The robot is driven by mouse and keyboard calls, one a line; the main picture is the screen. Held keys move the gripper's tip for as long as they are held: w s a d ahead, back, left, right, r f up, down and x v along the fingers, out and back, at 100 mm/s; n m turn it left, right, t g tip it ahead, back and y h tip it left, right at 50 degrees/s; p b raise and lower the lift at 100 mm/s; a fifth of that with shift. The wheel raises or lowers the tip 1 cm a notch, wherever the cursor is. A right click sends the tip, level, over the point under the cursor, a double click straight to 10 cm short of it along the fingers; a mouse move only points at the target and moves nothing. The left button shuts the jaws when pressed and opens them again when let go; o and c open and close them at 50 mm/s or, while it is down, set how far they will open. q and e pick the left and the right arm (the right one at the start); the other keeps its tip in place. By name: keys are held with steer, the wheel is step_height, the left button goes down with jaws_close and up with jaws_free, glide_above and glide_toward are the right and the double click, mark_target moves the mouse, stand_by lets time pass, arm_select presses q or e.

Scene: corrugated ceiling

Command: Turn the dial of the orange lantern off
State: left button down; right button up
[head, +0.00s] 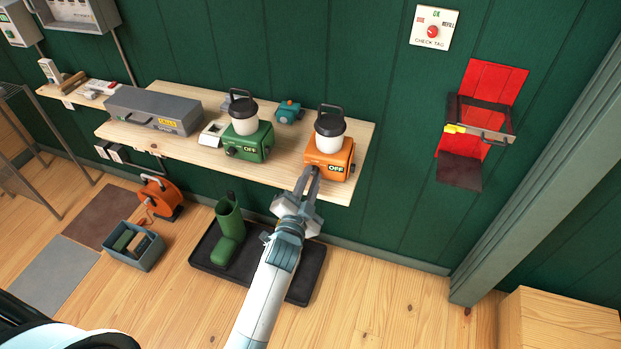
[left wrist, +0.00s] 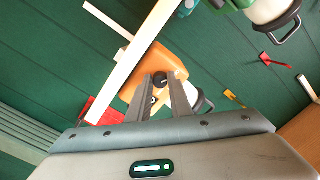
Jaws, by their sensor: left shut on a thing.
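The orange lantern (head: 329,158) stands on the wooden shelf near its right end. It has a white globe, a black handle and an "OFF" label on its front. Its orange body also shows in the left wrist view (left wrist: 134,90). My left gripper (head: 309,171) reaches up to the left part of the lantern's front. In the left wrist view its fingers (left wrist: 162,83) are closed around the small black dial (left wrist: 161,78). The fingers partly hide the dial, and its exact setting is hard to read. My right gripper is not in view.
A green lantern (head: 248,143) with its own "OFF" label stands left of the orange one. A small teal object (head: 289,111) sits between and behind them. A grey toolbox (head: 153,111) lies further left. A green boot (head: 229,230) stands on a black tray (head: 303,286) below.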

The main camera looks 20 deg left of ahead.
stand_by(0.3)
arm_select(q)
steer(key=c, duration=1.6)
jaws_free()
steer(key=shift+s, duration=0.1)
steer(key=shift+s+f, duration=0.1)
steer(key=shift+s, duration=0.5)
steer(key=shift+s+d+b, duration=0.15)
steer(key=shift+s+b, duration=0.9)
steer(key=shift+s, duration=2.95)
steer(key=shift+s+d+b, duration=0.1)
steer(key=shift+s+b, duration=0.95)
steer(key=shift+s, duration=2.95)
